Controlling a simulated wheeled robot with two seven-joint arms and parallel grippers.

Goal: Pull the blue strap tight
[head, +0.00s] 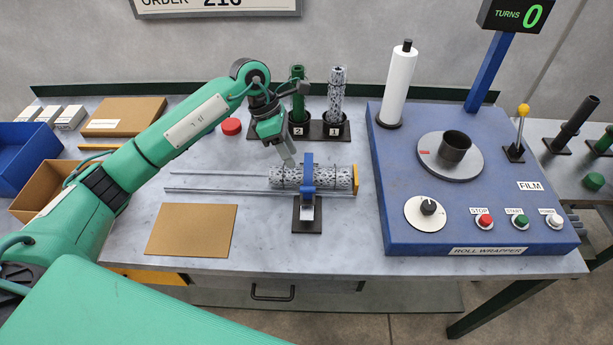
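The blue strap (308,172) stands around the middle of a patterned grey mesh roll (334,178) that lies on its side on the bench. A blue part sticks up above the roll, and a pale piece hangs in front over a dark base plate (307,222). My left gripper (290,161) points down just behind and left of the strap, close to the roll's back edge. Its fingers are seen nearly side-on and small, so I cannot tell their opening or whether they touch anything. My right gripper is out of view.
Two rails (215,190) run left from the roll, with a yellow end stop (356,179) at its right. Upright rolls stand in a dark holder (317,135) behind. The blue roll wrapper (400,225) fills the right side. A brown board (190,230) lies front left.

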